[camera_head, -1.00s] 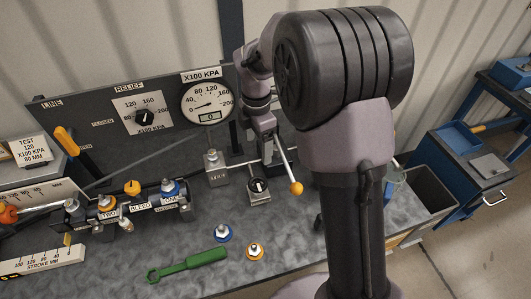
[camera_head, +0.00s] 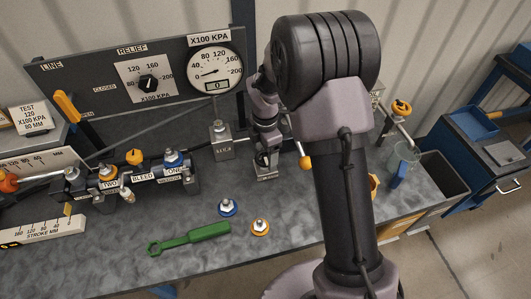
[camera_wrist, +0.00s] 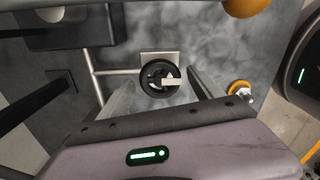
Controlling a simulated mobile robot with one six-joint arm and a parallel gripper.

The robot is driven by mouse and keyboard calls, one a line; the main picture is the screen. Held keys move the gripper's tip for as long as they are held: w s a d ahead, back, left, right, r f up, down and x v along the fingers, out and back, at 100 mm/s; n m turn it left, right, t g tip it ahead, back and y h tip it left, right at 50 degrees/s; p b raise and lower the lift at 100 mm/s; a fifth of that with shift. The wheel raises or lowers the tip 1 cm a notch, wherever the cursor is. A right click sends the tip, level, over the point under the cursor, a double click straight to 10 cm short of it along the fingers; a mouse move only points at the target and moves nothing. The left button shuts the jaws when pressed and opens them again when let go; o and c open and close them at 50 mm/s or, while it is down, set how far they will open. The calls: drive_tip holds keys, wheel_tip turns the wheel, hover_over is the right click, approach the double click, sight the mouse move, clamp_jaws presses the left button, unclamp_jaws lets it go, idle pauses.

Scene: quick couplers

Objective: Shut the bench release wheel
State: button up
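The bench release wheel (camera_wrist: 160,78) is a black round knob with a pale pointer on a small grey block. In the wrist view it sits just beyond my gripper (camera_wrist: 160,88), roughly between the two fingers, which stand apart with a gap on each side. I cannot tell whether they reach down around its rim. In the head view my gripper (camera_head: 264,158) is right above the block (camera_head: 266,174) and hides most of the wheel.
A lever with an orange ball (camera_head: 305,162) stands close to the right of my gripper. The LOCK block (camera_head: 222,148) is to its left. A gauge panel (camera_head: 100,83) stands behind.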

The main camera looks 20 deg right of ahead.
drive_tip(key=c, duration=1.1)
